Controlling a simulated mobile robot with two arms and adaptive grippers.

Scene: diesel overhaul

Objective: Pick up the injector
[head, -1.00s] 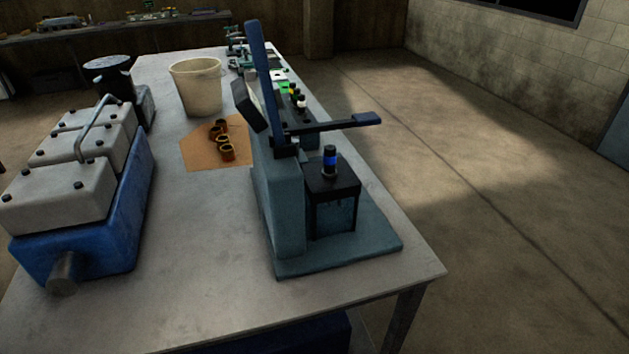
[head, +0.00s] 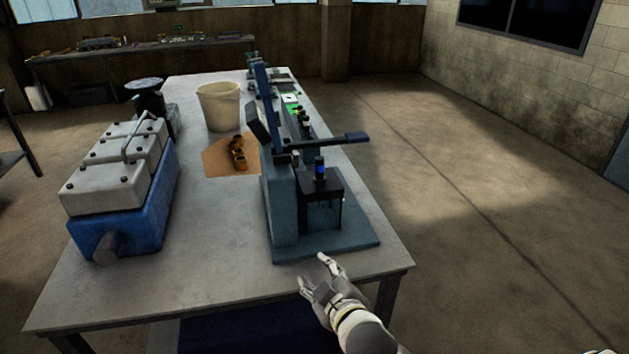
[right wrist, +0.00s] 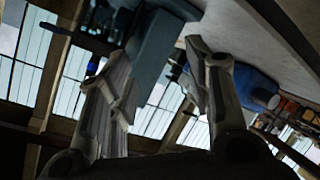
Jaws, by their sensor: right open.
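The injector, which I take to be the small upright black cylinder with a blue band (head: 320,170), stands on the black square stand (head: 322,183) of the blue-grey bench tester. My right gripper (head: 314,270) is open and empty, below and in front of the tester's base, near the front edge of the table. It is well apart from the injector. In the right wrist view the two fingers (right wrist: 162,68) are spread with nothing between them. My left gripper is not in view.
The tester's upright (head: 283,205) and side lever (head: 343,139) stand close around the injector. A blue engine block (head: 150,210), a cream bucket (head: 218,108) and brown rings (head: 239,158) on an orange sheet (head: 219,165) lie left. The table's front (head: 205,285) is clear.

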